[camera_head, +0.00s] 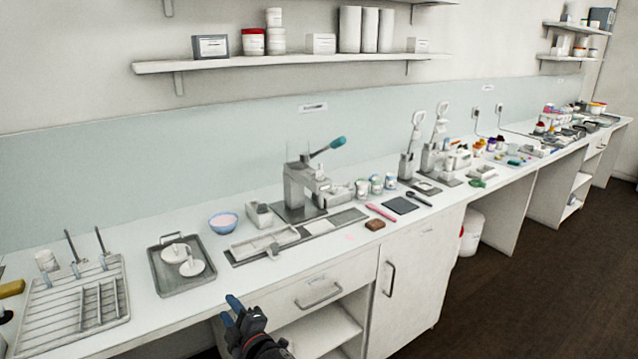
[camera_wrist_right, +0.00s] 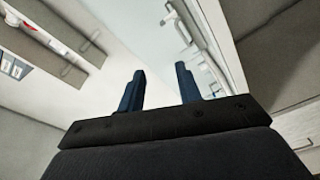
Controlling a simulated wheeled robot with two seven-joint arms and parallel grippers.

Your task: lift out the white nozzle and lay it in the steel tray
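A grey steel tray (camera_head: 160,283) lies on the left part of the counter, with two white round parts with short stems (camera_head: 192,266) in it. A grey mill (camera_head: 296,190) with a teal-knobbed lever stands at the middle, a long shallow tray of pale parts in front of it. I cannot make out for sure which white piece is the nozzle. My right gripper (camera_head: 230,309) is below the counter's front edge, near the drawer front. In the right wrist view its two blue fingers (camera_wrist_right: 159,80) are apart with nothing between them. My left gripper is not in view.
A wire rack (camera_head: 80,310) stands at the far left. A blue bowl (camera_head: 223,222) sits right of the steel tray. Small jars (camera_head: 376,184), a pink pen (camera_head: 381,212) and a brown block (camera_head: 375,225) lie right of the mill. The drawer handle (camera_head: 318,296) sticks out near my right gripper.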

